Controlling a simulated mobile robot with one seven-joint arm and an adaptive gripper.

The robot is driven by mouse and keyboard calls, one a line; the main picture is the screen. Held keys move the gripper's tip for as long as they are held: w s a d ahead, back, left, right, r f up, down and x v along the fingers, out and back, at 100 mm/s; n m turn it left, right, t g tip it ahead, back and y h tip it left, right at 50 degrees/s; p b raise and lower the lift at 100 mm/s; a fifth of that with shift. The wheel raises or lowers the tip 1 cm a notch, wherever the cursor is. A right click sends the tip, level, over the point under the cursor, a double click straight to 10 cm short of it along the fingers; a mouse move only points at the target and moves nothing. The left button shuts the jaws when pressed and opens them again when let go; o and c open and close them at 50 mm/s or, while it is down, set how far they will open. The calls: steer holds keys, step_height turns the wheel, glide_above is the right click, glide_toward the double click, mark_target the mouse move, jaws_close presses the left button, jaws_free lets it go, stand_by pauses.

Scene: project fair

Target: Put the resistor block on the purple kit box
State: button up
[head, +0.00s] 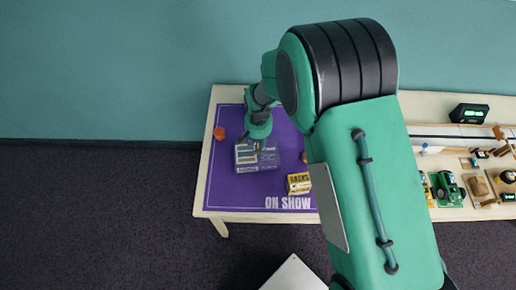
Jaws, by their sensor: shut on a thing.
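My gripper (257,147) is at the left of the purple mat, over a flat grey-purple box (246,166) that looks like the purple kit box. The box lies on the mat with a pale printed front edge. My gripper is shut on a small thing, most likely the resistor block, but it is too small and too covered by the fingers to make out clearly. I cannot tell whether the held thing touches the box or is just above it.
The purple mat (225,190) marked "ON SHOW" covers the table's left part. A yellow box (298,183), an orange item (219,133) and a partly hidden red item (304,157) are on it. Several electronic parts, including a green board (449,188), crowd the right side.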

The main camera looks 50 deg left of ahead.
mark_target(258, 145)
steer(key=shift+w+a, duration=0.15)
steer(key=shift+a, duration=0.1)
steer(key=shift+f, duration=1.75)
steer(key=shift+f, duration=0.1)
steer(key=o, duration=1.2)
steer(key=shift+c, duration=0.2)
step_height(258, 145, up, 12)
steer(key=shift+d+r+p, duration=0.1)
steer(key=shift+p, duration=0.2)
